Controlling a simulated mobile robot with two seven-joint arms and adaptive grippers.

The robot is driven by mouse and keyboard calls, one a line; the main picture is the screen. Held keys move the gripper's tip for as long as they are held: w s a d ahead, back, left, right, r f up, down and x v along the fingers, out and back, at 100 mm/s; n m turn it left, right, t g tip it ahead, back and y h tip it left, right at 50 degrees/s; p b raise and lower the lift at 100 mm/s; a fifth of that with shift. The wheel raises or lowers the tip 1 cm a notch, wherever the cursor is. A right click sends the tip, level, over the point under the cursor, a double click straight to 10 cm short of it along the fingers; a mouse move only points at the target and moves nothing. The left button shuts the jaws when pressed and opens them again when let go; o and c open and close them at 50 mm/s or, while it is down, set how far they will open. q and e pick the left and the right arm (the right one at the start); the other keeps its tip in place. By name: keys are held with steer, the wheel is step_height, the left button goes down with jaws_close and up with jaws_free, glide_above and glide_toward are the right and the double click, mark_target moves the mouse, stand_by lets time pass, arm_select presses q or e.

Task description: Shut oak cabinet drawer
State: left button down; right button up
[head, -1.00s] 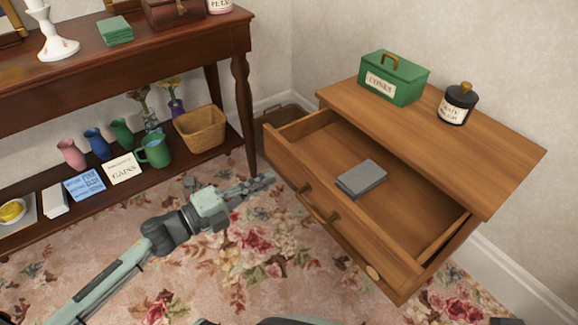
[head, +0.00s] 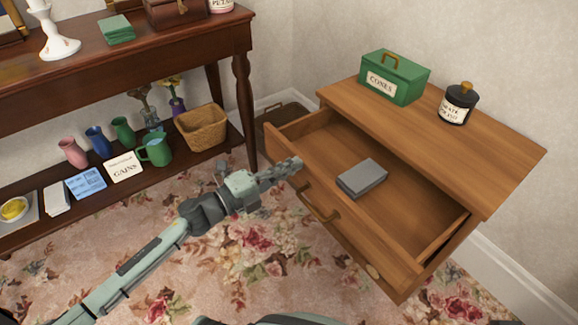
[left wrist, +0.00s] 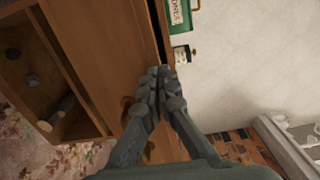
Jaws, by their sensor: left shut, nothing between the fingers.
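The oak cabinet (head: 440,135) stands against the wall at the right in the head view. Its drawer (head: 352,240) is pulled well out, with a curved handle (head: 318,207) on the front and a grey box-like item (head: 362,178) inside. My left gripper (head: 292,166) is shut and empty, its tips at the left part of the drawer front, above the handle. I cannot tell whether they touch it. The left wrist view shows the closed fingers (left wrist: 160,78) in front of brown wood (left wrist: 100,45). My right gripper is not in view.
A green tin (head: 395,77) and a dark jar (head: 458,103) stand on the cabinet top. Floral carpet (head: 270,250) lies clear before the drawer.

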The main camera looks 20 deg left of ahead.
arm_select(q)
steer(key=x, duration=1)
steer(key=shift+w+d+r, duration=0.1)
steer(key=shift+w, duration=0.05)
steer(key=b+x, duration=0.2)
steer(key=x, duration=0.5)
steer(key=shift+w+d, duration=0.25)
steer(key=shift+w, duration=0.05)
steer(key=shift+w+d, duration=0.1)
steer(key=shift+w, duration=0.05)
steer(key=shift+r, duration=0.1)
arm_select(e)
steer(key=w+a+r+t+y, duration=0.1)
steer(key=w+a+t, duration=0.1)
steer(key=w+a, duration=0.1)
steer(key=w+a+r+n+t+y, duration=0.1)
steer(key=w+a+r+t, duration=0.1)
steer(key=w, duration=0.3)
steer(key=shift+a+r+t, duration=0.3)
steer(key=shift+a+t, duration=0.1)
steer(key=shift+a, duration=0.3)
arm_select(q)
steer(key=shift+w, duration=0.1)
